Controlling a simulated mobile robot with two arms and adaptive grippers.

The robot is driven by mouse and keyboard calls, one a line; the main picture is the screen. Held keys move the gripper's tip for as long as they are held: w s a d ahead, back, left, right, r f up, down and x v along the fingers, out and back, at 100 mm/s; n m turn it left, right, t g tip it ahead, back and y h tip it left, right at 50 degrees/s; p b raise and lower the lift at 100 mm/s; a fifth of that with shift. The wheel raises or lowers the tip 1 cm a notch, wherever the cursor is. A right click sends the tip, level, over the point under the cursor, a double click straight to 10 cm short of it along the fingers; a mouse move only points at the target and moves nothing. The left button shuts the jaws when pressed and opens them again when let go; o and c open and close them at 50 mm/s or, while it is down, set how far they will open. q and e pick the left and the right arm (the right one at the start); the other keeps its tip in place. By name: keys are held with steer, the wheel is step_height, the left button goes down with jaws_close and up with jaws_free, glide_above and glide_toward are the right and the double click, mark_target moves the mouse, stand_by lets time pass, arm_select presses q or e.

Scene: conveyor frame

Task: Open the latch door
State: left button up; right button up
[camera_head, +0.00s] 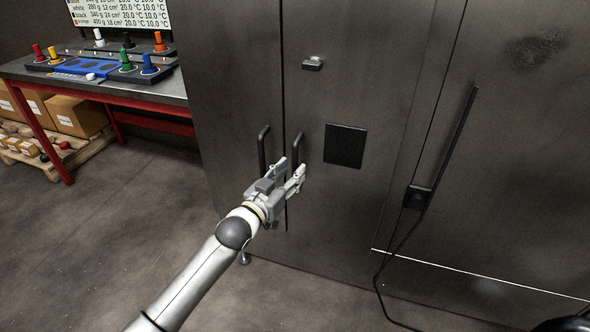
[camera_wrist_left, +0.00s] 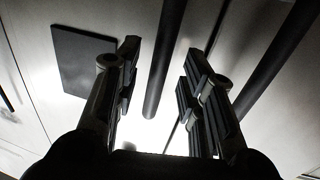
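A tall dark metal cabinet has two door leaves with a seam between them. The right door (camera_head: 355,215) carries a vertical black bar handle (camera_head: 299,146), a small latch (camera_head: 312,63) higher up and a black square plate (camera_head: 345,145). The left door has a matching handle (camera_head: 263,150). My left gripper (camera_head: 290,170) is at the lower end of the right door's handle. In the left wrist view its fingers (camera_wrist_left: 162,75) are spread, with that handle (camera_wrist_left: 165,60) between them and gaps on both sides. The other handle (camera_wrist_left: 280,60) lies outside the fingers. The doors look closed.
A workbench (camera_head: 120,87) with red legs stands at the left, with coloured pegs and a blue device on it. Boxes (camera_head: 75,115) sit on a pallet beneath. A black cable (camera_head: 380,270) hangs from a box on the cabinet at the right. The floor in front is clear.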

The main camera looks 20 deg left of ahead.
arm_select(q)
steer(key=shift+x, duration=1.5)
arm_select(e)
steer(key=shift+w+r, duration=0.1)
steer(key=shift+r, duration=0.8)
arm_select(q)
jaws_close()
